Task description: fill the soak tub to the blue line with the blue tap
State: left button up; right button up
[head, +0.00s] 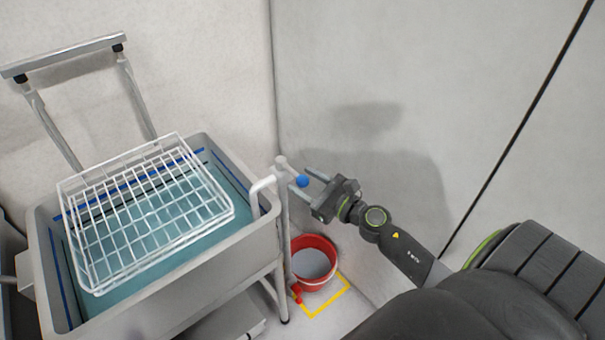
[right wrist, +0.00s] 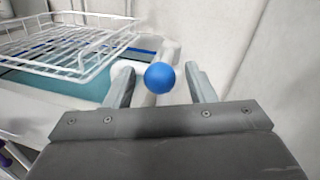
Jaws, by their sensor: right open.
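The grey soak tub (head: 262,240) stands at the left and holds turquoise water (head: 195,243). A blue line (head: 60,275) runs along its inner walls, and the water surface appears to lie below it. A white pipe (head: 284,225) stands by the tub's right side, with a spout bent over the rim. The round blue tap knob (head: 302,181) is on this pipe. My right gripper (head: 300,178) is open, its fingers on either side of the knob. The right wrist view shows the blue knob (right wrist: 159,77) between the fingertips, with gaps at both sides. My left gripper is not in view.
A white wire basket (head: 75,240) sits tilted over the tub, hiding part of the water. A red bucket (head: 313,282) stands on the floor inside a yellow outline (head: 335,302), beside a small red tap (head: 296,292). Walls are close behind and right of the pipe.

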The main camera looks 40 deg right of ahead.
jog(key=shift+w+a, duration=0.2)
jog(key=shift+w, duration=0.4)
grip_shut()
